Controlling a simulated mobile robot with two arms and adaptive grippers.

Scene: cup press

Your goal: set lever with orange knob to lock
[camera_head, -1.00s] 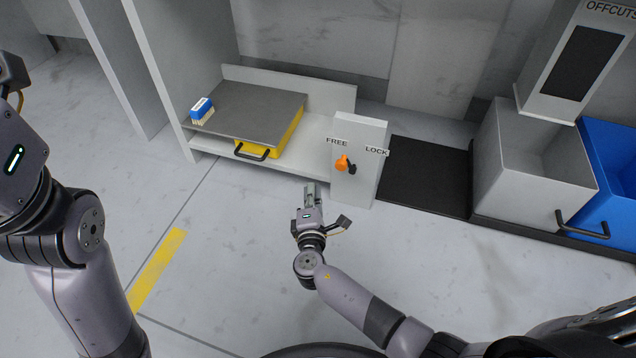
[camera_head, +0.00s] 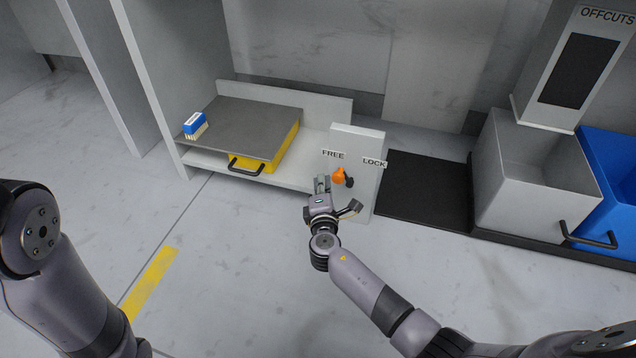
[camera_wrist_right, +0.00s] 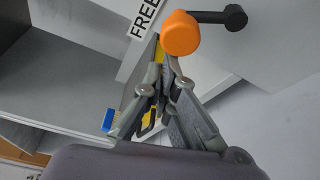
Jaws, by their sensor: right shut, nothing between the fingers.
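The lever's orange knob (camera_head: 339,177) is on the front of a white post (camera_head: 356,150), with its black pivot (camera_head: 349,183) just to the right. The knob points left, toward the FREE label (camera_head: 333,154) and away from the LOCK label (camera_head: 374,162). My right gripper (camera_head: 321,183) is shut and empty, just left of the knob. In the right wrist view the orange knob (camera_wrist_right: 180,34) shows just beyond the closed fingertips (camera_wrist_right: 165,62); whether they touch cannot be told. My left gripper is out of view; only its arm shows.
Left of the post, a grey plate (camera_head: 245,128) covers a yellow drawer (camera_head: 283,150) with a black handle, and a blue brush (camera_head: 194,124) lies on the plate. A black mat (camera_head: 423,185), a grey bin (camera_head: 530,180) and a blue bin (camera_head: 612,165) stand to the right.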

